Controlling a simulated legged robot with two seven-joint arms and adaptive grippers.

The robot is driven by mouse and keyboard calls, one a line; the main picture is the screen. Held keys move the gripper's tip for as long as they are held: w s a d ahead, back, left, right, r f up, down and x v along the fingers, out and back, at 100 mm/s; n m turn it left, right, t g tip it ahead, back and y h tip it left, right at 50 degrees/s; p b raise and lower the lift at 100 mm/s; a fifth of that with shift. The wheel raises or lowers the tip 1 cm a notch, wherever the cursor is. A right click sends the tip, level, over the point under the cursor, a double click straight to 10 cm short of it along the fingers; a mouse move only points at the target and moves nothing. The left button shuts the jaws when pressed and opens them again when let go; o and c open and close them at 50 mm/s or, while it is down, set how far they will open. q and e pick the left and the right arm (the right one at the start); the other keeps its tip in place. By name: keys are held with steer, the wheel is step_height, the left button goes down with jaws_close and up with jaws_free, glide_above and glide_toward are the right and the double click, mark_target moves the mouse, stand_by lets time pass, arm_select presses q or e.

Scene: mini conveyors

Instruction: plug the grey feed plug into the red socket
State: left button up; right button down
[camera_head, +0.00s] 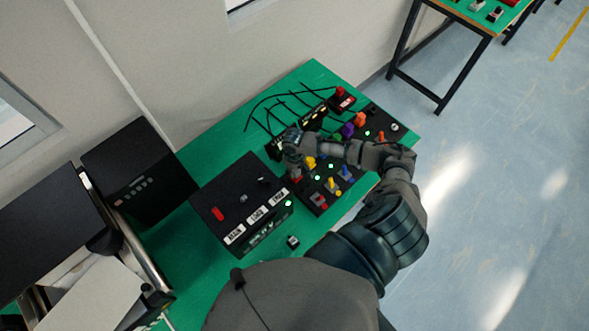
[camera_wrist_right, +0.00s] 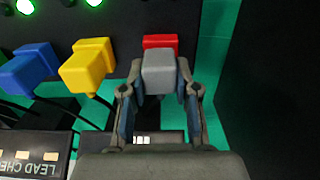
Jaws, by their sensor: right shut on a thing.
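My right gripper (camera_wrist_right: 159,82) is shut on the grey feed plug (camera_wrist_right: 159,72), with one finger on each side of it. The red socket (camera_wrist_right: 160,42) shows just behind the plug, which hides its lower part. The plug looks lined up with the socket, but I cannot tell whether they touch. In the head view my right gripper (camera_head: 293,150) reaches over the left end of the black socket panel (camera_head: 313,192), and the plug is hidden there. My left gripper is not in view.
Beside the red socket sit a yellow plug (camera_wrist_right: 88,66) and a blue plug (camera_wrist_right: 29,69) with cables. A black box (camera_head: 240,190) with white labels stands left of the panel on the green table (camera_head: 190,255). A small grey part (camera_head: 293,242) lies near the front edge.

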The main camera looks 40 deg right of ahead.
steer(key=shift+f, duration=0.25)
steer(key=c, duration=0.8)
jaws_free()
step_height(320, 180, up, 12)
steer(key=shift+w+f, duration=0.1)
